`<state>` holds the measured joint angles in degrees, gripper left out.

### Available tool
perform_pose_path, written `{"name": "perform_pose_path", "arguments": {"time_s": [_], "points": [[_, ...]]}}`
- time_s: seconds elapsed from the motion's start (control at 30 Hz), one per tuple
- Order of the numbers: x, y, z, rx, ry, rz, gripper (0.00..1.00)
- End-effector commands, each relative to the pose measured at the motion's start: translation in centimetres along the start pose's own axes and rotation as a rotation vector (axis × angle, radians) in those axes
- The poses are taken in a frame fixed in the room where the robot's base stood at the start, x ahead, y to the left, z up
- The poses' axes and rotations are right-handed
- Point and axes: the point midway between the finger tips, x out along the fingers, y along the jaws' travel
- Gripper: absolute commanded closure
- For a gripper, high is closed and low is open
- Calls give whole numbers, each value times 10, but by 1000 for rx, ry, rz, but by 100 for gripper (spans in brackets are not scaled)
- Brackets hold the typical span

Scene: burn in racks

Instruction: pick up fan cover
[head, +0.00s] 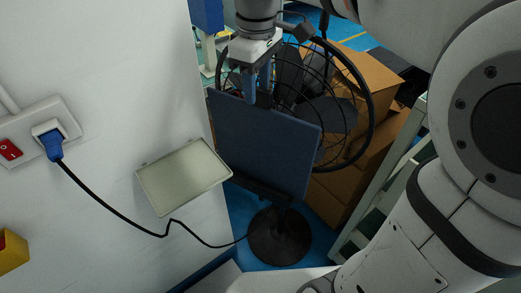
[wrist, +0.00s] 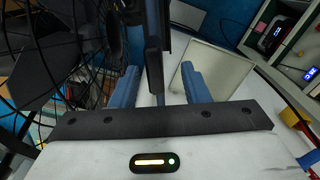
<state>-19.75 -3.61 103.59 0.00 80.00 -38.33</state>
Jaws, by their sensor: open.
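A dark blue square panel (head: 262,140), which looks like the fan cover, stands tilted in front of a black wire-caged fan (head: 345,110) on a round black base (head: 279,237). My gripper (head: 257,88) is at the panel's top edge, left of its middle, pointing down. Its blue fingers are open. In the wrist view, a dark upright edge (wrist: 154,65), seemingly the panel seen end-on, lies between the fingers of my gripper (wrist: 158,80), with gaps showing on both sides. Whether a finger touches it I cannot tell. The fan's left part is hidden behind the panel and my wrist.
A pale flat tray-like panel (head: 184,177) is on the white wall to the left. A blue plug (head: 52,143) in the wall socket feeds a black cable (head: 125,217) running to the fan base. Cardboard boxes (head: 365,70) stand behind the fan, close to a rack (head: 385,205).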

Motion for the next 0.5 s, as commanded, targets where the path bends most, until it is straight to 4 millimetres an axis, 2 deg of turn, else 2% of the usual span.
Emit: {"name": "perform_pose_path", "arguments": {"time_s": [0.23,0.5], "points": [[34,4,3,6,-2,-2,58],[41,5,3,8,0,0,58]]}}
